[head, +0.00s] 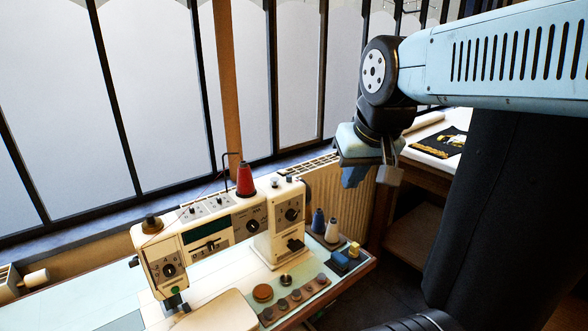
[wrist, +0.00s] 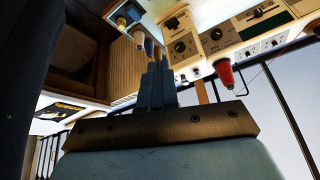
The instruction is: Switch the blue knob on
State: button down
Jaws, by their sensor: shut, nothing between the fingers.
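A cream sewing machine (head: 220,228) stands on the table and carries several dark dials. One dark dial (head: 292,214) is on its right column, another dark dial (head: 253,225) is on its upper front, and a third (head: 169,270) is on its left end. None of them looks clearly blue to me. My gripper (head: 352,181) hangs in the air to the right of the machine and above it, apart from everything. In the wrist view my gripper (wrist: 154,52) has its fingers together and empty, with the machine's dials (wrist: 180,47) beyond them.
A red thread cone (head: 245,180) stands on top of the machine. A blue spool (head: 318,222), a white spool (head: 332,231) and a blue block (head: 340,260) sit at the table's right end. Several round pieces (head: 295,294) lie in front. A radiator (head: 335,200) and windows are behind.

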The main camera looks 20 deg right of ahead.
jog(key=w+d+f+m+g+y, duration=0.2)
jog(key=w+m, duration=0.3)
jog(key=w, duration=0.6)
jog(key=w+d+f+m+g+y, duration=0.2)
jog(key=w+d+m, duration=0.3)
jog(key=w, duration=0.5)
jog(key=w+d+f+m+g+y, duration=0.2)
jog(key=w+d+m+g+y, duration=0.1)
jog(key=w, duration=0.8)
jog(key=shift+w+d+f+m+y, duration=0.15)
jog(key=shift+w+d+m+y, duration=0.15)
jog(key=shift+m+y, duration=0.55)
jog(key=shift+a, duration=0.15)
send_near(291, 179)
jog(key=f, duration=0.1)
jog(key=a+f, duration=0.1)
jog(key=f, duration=0.1)
jog(key=a+f, duration=0.1)
jog(key=f, duration=0.1)
jog(key=shift+w+a, duration=0.15)
jog(key=shift+w, duration=0.2)
jog(key=shift+s+a, duration=0.15)
jog(key=shift+a, duration=0.55)
